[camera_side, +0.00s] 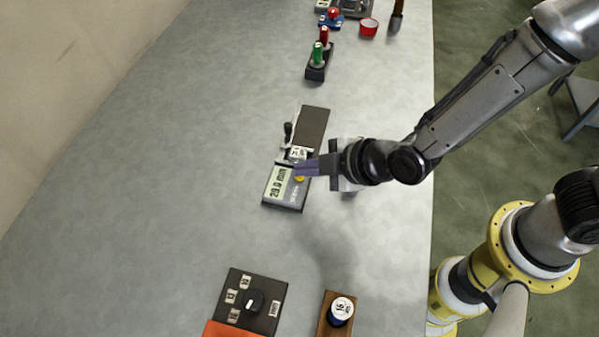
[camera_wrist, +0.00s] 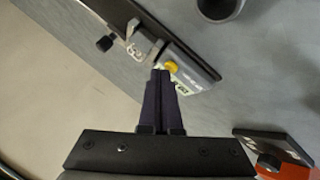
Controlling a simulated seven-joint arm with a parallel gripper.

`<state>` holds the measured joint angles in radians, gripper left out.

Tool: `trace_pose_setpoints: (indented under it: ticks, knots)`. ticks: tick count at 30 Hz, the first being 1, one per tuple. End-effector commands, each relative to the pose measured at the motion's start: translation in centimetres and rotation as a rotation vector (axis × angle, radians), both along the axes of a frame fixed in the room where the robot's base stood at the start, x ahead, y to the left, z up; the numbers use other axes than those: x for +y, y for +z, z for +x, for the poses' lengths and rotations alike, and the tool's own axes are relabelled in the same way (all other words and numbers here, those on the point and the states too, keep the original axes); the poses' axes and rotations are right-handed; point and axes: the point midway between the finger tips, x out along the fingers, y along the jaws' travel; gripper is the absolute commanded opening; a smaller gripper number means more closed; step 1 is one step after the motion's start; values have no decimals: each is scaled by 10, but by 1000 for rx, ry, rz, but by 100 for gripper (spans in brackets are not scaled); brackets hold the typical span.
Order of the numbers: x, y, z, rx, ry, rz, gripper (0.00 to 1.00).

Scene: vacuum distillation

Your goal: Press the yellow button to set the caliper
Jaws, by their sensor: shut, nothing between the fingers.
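The caliper (camera_side: 287,197) lies on the grey table, with a dark beam running toward the back and a display that reads about 29.0 mm. Its yellow button (camera_side: 299,178) is beside the display, partly behind my fingers. My gripper (camera_side: 298,170) is shut and empty, with its fingertips over the caliper right by the button. In the wrist view the yellow button (camera_wrist: 171,67) shows just beyond and slightly right of my fingertips (camera_wrist: 161,72). The fingers hide part of the display there. I cannot tell whether the tips touch the button or the caliper body.
A stand with red and green handles (camera_side: 318,62) is farther back, near a red dish (camera_side: 368,27). A black box with a knob (camera_side: 254,302) and a wooden block with a round gauge (camera_side: 341,310) are in front. The table left of the caliper is clear.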

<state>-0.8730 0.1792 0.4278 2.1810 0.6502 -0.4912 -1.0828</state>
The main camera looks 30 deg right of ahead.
Motion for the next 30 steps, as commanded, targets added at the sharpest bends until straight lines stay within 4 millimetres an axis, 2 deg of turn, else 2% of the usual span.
trace_pose_setpoints:
  ticks: [22, 30]
  knots:
    - [0, -5, 0, 0, 0, 0, 0]
    - [0, 5, 0, -1, -1, 1, 0]
